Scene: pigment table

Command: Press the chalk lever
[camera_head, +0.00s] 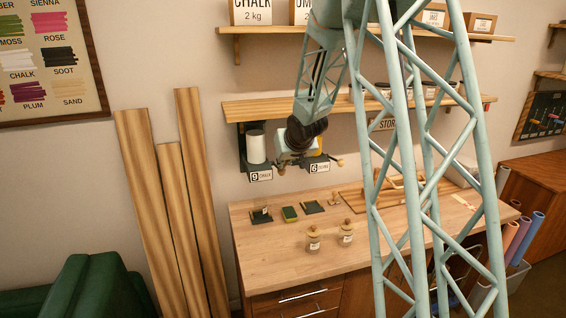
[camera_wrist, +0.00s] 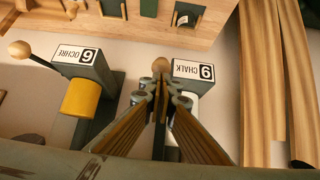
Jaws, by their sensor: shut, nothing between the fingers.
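The chalk dispenser (camera_head: 256,148) hangs under the lower wall shelf, with a white cylinder and a CHALK label. In the wrist view its label (camera_wrist: 193,71) is upside down, right of my fingers. The chalk lever (camera_wrist: 160,64) shows a round wooden knob at my fingertips; the knob also shows in the head view (camera_head: 281,171). The lever's arm is largely hidden by my fingers. My gripper (camera_wrist: 161,88) is shut and empty, its tips right by the knob in the picture; I cannot tell whether they touch. In the head view my gripper is mostly hidden behind my wrist.
The ochre dispenser (camera_wrist: 92,82), with a yellow cylinder, is close on the left in the wrist view; its lever knob (camera_wrist: 18,49) sticks out. Below is a wooden bench (camera_head: 275,237) with small trays and two jars (camera_head: 313,240). Planks (camera_head: 190,180) lean on the wall.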

